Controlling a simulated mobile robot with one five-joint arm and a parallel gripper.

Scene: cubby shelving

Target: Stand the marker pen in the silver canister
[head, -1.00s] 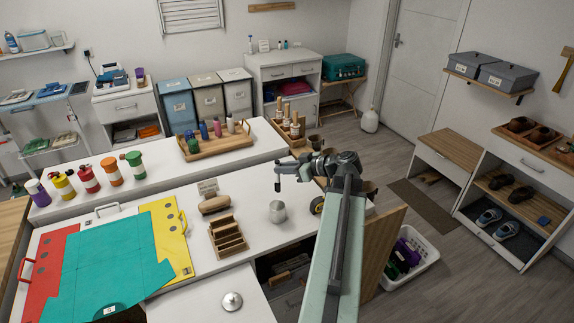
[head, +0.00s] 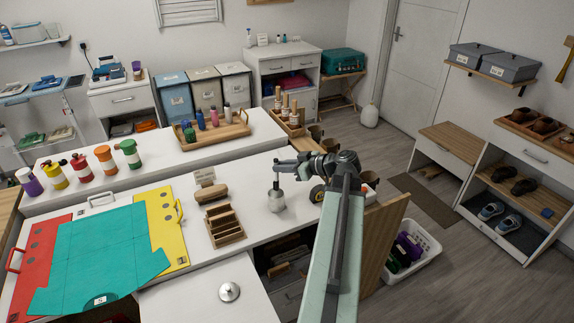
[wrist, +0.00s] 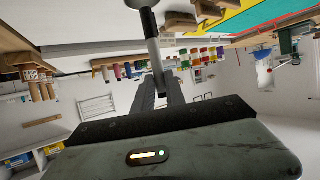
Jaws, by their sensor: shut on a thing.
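The silver canister (head: 276,204) stands upright on the white counter, right of the small wooden rack. My gripper (head: 277,170) is above it, shut on the marker pen (head: 276,184), which hangs roughly upright. In the wrist view the fingers (wrist: 160,88) hold the pen's grey body (wrist: 154,54), and its dark end (wrist: 149,22) points away from the fingers to the canister (wrist: 140,3) at the top edge. The pen's lower end meets the canister's mouth in the head view. I cannot tell how far inside it is.
A slotted wooden rack (head: 224,226) and a brown brush-like block (head: 211,193) stand left of the canister. A teal sheet (head: 100,255) lies further left. A round silver knob (head: 229,292) is in front. A wooden tray (head: 215,134) with bottles stands behind.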

